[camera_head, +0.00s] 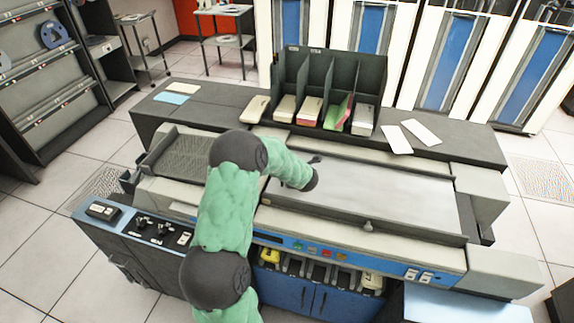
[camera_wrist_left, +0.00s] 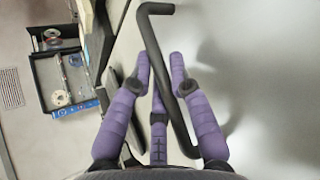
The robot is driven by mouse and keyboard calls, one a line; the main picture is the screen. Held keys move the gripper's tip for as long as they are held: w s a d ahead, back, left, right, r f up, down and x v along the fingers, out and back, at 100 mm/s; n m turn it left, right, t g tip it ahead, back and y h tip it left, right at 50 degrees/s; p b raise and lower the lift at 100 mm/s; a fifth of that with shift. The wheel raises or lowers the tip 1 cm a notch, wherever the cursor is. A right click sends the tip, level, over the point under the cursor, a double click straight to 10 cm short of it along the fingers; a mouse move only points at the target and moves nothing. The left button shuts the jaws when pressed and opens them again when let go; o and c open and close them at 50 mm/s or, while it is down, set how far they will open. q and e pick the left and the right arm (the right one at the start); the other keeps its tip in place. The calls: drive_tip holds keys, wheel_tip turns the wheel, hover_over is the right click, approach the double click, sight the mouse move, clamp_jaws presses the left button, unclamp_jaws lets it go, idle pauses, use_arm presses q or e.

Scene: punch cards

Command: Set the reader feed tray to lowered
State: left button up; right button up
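The card reader (camera_head: 370,250) is a long grey machine with a blue control strip. A broad smooth grey panel (camera_head: 400,195) covers its middle, and a dark textured tray (camera_head: 175,150) is at its left end. I cannot tell for sure which is the feed tray. My left arm reaches over the machine, its gripper (camera_head: 316,160) small and mostly hidden above the panel. In the left wrist view, the purple fingers of my left gripper (camera_wrist_left: 160,70) are spread apart. A black bar handle (camera_wrist_left: 160,60) runs between them; contact is unclear. My right gripper is out of view.
A dark card rack (camera_head: 325,85) with several card stacks stands on the machine's back ledge. Loose white cards (camera_head: 420,132) lie right of it. A control box (camera_head: 135,235) is at the front left. Blue-fronted cabinets (camera_head: 455,60) stand behind. Tiled floor is open at left.

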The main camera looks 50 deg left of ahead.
use_arm(q)
drive_tip(key=o, duration=0.3)
drive_tip(key=shift+f, duration=0.8)
drive_tip(key=shift+o, duration=0.2)
drive_tip(key=shift+d+r, duration=0.1)
drive_tip(key=shift+r, duration=0.05)
drive_tip(key=shift+s+d+r, duration=0.1)
drive_tip(key=shift+d+r, duration=0.1)
drive_tip(key=shift+d, duration=0.05)
drive_tip(key=v, duration=1.1)
drive_tip(key=shift+s+r, duration=0.1)
drive_tip(key=shift+r, duration=0.1)
drive_tip(key=shift+a, duration=0.1)
